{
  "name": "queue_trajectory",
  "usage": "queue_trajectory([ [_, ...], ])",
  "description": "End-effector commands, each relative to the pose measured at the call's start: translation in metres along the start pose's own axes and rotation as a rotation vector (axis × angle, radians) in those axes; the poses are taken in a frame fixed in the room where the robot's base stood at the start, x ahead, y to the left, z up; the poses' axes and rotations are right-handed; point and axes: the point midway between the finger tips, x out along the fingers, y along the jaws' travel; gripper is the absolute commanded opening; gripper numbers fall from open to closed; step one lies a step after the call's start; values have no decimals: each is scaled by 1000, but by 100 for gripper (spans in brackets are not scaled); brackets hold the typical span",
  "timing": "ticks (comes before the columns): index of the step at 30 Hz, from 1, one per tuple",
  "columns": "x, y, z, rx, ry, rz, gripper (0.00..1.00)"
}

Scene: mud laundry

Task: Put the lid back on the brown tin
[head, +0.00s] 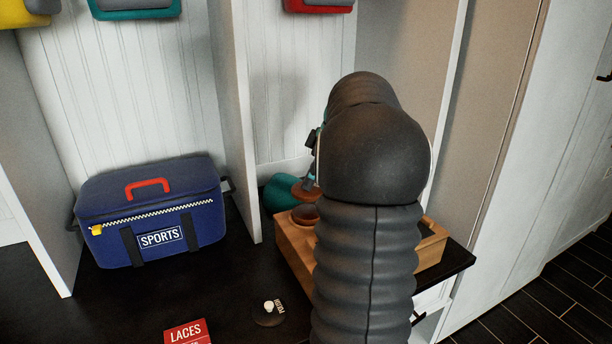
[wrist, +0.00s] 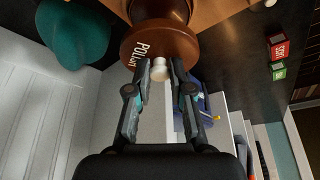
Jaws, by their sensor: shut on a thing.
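My gripper (wrist: 160,72) is shut on the white knob (wrist: 158,64) of a brown lid (wrist: 185,47) marked with a word starting "POLI". In the head view the lid (head: 304,190) hangs just above the brown tin (head: 305,215), with a small gap visible between them. The open-topped tin stands on a wooden box (head: 290,247). In the wrist view the tin (wrist: 160,8) is partly hidden behind the lid, so exact alignment is hard to tell. My arm hides most of the gripper and part of the box in the head view.
A second dark lid (head: 268,320) with a white knob lies on the black bench near a red LACES box (head: 187,332). A teal rounded object (head: 282,190) is behind the tin. A blue SPORTS bag (head: 150,215) stands left. A white divider (head: 236,120) rises between bag and box.

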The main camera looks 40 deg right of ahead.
Motion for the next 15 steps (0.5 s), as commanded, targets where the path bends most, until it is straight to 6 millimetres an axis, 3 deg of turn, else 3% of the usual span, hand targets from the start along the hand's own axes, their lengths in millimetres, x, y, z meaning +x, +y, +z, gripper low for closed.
queue_trajectory([
  [15,41,-1,14,-4,0,-2,2],
])
